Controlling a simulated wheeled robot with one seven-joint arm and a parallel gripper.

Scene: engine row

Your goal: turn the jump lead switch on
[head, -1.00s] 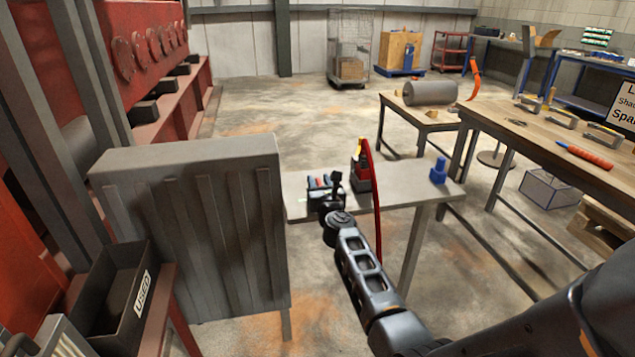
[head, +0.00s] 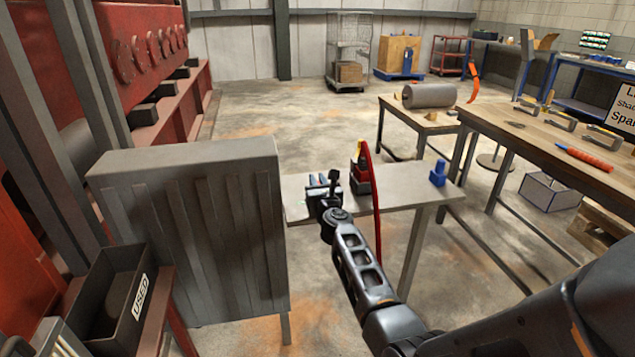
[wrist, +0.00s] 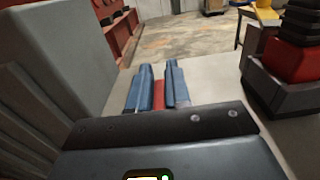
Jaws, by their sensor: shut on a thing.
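My gripper (head: 319,184) is low over the left part of the small grey table. In the wrist view its two blue fingers (wrist: 160,86) are closed on a small red part (wrist: 160,95), seemingly the jump lead switch's handle. The fingers and palm hide most of it, so its on or off position cannot be told. Just right stands a red and black unit (head: 361,178), which also shows at the right of the wrist view (wrist: 296,62). A long red curved strip or lead (head: 377,215) runs down beside it, in front of the table edge.
A tall grey cabinet (head: 190,235) stands close at the left of the gripper. A blue block (head: 438,173) sits on the right end of the grey table (head: 408,190). A wooden workbench (head: 540,140) is at the right. Open floor lies behind.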

